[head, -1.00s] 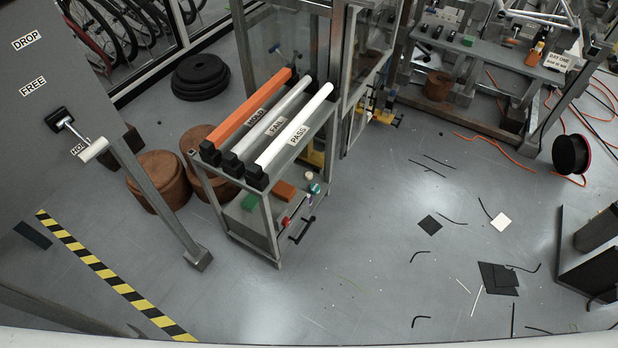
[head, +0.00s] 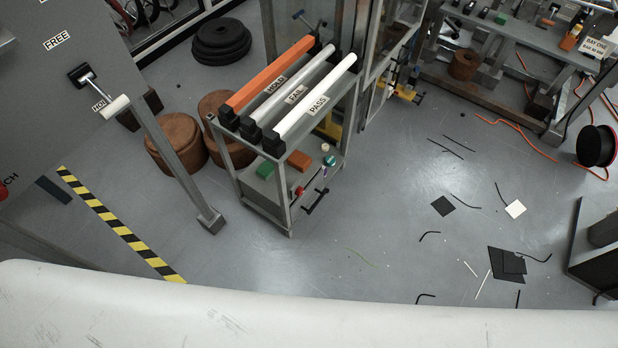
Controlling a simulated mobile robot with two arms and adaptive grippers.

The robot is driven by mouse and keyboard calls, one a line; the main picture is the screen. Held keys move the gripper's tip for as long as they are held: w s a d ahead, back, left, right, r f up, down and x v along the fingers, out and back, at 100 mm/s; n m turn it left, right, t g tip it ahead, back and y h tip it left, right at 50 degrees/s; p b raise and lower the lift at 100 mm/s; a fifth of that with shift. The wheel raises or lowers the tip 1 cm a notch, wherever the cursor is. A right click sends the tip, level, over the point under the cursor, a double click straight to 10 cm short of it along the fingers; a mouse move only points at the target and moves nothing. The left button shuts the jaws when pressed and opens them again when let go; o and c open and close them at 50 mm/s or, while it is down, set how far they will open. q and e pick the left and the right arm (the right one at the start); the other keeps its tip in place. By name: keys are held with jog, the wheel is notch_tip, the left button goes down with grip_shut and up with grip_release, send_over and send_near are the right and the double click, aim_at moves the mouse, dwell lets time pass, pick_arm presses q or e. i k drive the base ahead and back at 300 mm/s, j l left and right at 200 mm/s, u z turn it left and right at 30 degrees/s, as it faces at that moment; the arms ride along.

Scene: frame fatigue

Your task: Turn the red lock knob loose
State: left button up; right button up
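A red rounded part (head: 3,191) shows at the left edge of the head view, on the grey panel beside a label ending in "CH". It is mostly cut off by the frame, so I cannot tell whether it is the red lock knob or how it is set. Neither of my grippers is in view.
The grey panel (head: 50,105) carries a white-handled lever (head: 100,93) near the labels FREE and HOL. A rack (head: 290,190) holds HOLD, FAIL and PASS bars. Striped floor tape (head: 115,225) runs below the panel. Open floor at right has scattered scraps. A white surface fills the bottom.

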aim_at(300, 191)
jog(key=u, duration=0.25)
jog(key=i+l+u, duration=0.1)
jog(key=l+u, duration=0.2)
jog(key=i+l+u, duration=0.1)
jog(key=l+u, duration=0.2)
jog(key=i+l+u, duration=0.1)
jog(key=l+u, duration=0.25)
jog(key=j, duration=0.1)
